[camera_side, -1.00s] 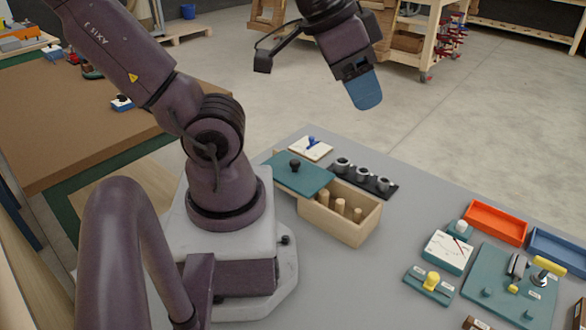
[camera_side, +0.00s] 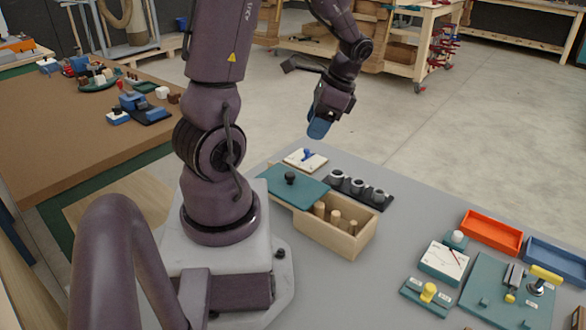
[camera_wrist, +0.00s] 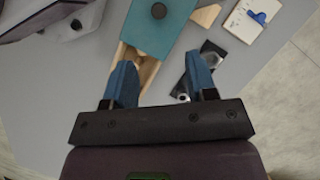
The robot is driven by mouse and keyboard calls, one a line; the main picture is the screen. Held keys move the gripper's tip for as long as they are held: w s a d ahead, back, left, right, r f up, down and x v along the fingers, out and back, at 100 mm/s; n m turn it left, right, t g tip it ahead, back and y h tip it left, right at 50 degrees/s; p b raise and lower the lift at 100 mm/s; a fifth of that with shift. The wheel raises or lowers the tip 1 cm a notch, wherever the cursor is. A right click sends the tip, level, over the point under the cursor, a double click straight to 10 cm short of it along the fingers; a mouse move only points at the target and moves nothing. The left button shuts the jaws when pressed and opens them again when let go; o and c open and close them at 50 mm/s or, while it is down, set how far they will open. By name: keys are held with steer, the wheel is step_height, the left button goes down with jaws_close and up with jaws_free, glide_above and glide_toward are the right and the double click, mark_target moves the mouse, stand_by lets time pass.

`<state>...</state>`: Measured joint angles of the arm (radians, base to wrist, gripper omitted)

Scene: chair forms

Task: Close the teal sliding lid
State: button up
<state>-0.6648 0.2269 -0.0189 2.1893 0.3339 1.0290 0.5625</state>
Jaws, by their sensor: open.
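The teal sliding lid (camera_side: 285,184) with a dark round knob (camera_side: 290,178) lies slid back over the left part of a wooden box (camera_side: 336,236). The right part of the box is open, and several wooden pegs (camera_side: 336,217) stand in it. In the wrist view the lid (camera_wrist: 150,32) is at the top, with its knob (camera_wrist: 158,11) near the edge. My gripper (camera_side: 318,129) is in the air above and behind the box, pointing down. In the wrist view its blue fingers (camera_wrist: 163,82) are apart with nothing between them.
A black rack with grey cups (camera_side: 357,186) stands just behind the box. A white board with a blue clip (camera_side: 305,159) lies behind the lid. Orange (camera_side: 491,232) and blue (camera_side: 555,258) trays and a teal fixture board (camera_side: 500,300) are at the right. Grey table between is clear.

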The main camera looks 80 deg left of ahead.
mark_target(291, 174)
steer(key=x, duration=1.3)
steer(key=shift+d, duration=0.1)
jaws_close()
